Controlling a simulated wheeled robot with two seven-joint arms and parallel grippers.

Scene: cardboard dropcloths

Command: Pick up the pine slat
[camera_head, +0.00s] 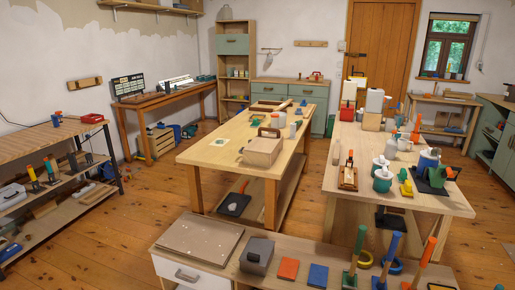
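A pale, narrow wooden piece (284,105) lies near the far end of the middle workbench (215,143). It looks like the pine slat, but it is too small to be sure. It lies close to a darker wooden piece on the same bench top. Neither of my grippers shows in the head view.
A cardboard-coloured box (263,151) stands mid-bench. The right bench (440,200) is crowded with pots and bottles. A low cabinet in front bears a flat board (200,238), a grey box (257,255) and upright handled tools. Wooden floor (130,215) is clear left of the middle bench.

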